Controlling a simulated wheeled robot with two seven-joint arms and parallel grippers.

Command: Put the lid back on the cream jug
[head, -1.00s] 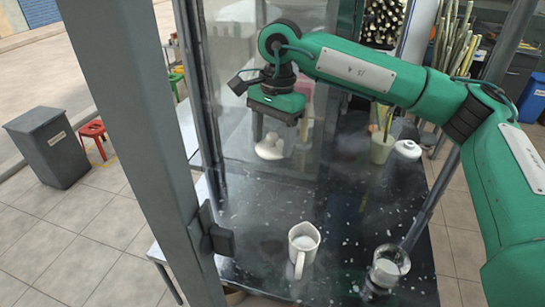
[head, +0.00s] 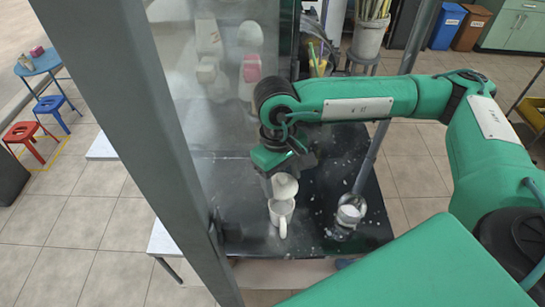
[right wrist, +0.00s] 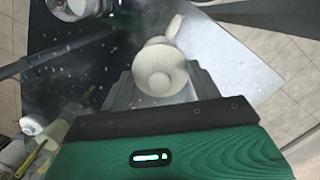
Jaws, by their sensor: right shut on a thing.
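My right gripper (head: 277,178) is shut on the white lid (head: 285,187), a rounded piece with a knob. The cream jug (head: 281,216) stands upright on the dark counter just below it, its handle toward the near side. In the right wrist view the lid (right wrist: 159,74) sits between the fingers of my right gripper (right wrist: 160,80) and covers most of the jug (right wrist: 163,42); the jug's handle shows beyond it. The lid overlaps the jug's far rim in the head view; I cannot tell whether they touch. My left gripper is out of view.
A clear glass vessel with whitish contents (head: 350,211) stands right of the jug, near a slanted metal post (head: 388,117). A thick grey post (head: 140,150) and a clear panel (head: 225,85) stand at the left. The dark counter (head: 336,160) is fairly clear behind the glass vessel.

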